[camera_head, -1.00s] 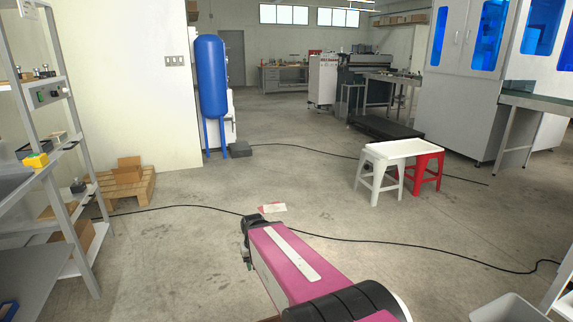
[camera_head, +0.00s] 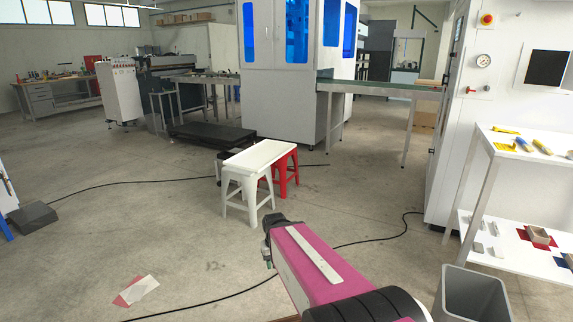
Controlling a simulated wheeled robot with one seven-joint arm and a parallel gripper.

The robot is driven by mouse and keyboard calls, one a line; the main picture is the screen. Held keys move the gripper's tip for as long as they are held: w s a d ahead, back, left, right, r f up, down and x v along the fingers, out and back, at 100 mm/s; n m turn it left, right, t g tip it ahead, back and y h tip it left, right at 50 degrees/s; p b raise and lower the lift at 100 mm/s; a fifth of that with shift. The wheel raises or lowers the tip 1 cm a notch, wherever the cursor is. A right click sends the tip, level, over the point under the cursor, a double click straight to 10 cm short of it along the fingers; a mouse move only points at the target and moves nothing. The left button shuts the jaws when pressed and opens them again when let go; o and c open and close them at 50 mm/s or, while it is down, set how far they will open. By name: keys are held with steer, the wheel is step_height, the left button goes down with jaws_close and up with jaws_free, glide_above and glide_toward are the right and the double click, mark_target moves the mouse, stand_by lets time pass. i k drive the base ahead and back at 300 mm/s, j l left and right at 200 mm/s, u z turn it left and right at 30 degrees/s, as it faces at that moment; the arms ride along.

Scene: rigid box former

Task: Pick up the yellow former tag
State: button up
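Several small yellow items lie on the top of a white shelf unit at the right. One is a flat yellow piece (camera_head: 506,130) near the back edge, and another is a yellow-and-grey piece (camera_head: 523,145) further forward. They are too small for me to tell which is the yellow former tag. My pink arm reaches forward from the bottom, and my gripper (camera_head: 268,258) is at its far end, mostly hidden by the arm. It is well to the left of the shelf unit, and its fingers cannot be made out.
A grey bin (camera_head: 472,272) stands on the floor before the white shelf unit (camera_head: 481,160). A white stool (camera_head: 257,155) and a red stool (camera_head: 287,172) stand ahead. Dark cables (camera_head: 215,304) and a sheet of paper (camera_head: 140,288) lie on the floor. The left floor is mostly open.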

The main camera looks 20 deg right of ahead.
mark_target(495, 129)
steer(key=i+l+z, duration=0.1)
steer(key=i+z, duration=0.4)
steer(key=i, duration=0.25)
steer(key=i+j+z, duration=0.15)
steer(key=i+z, duration=0.3)
steer(key=i, duration=0.25)
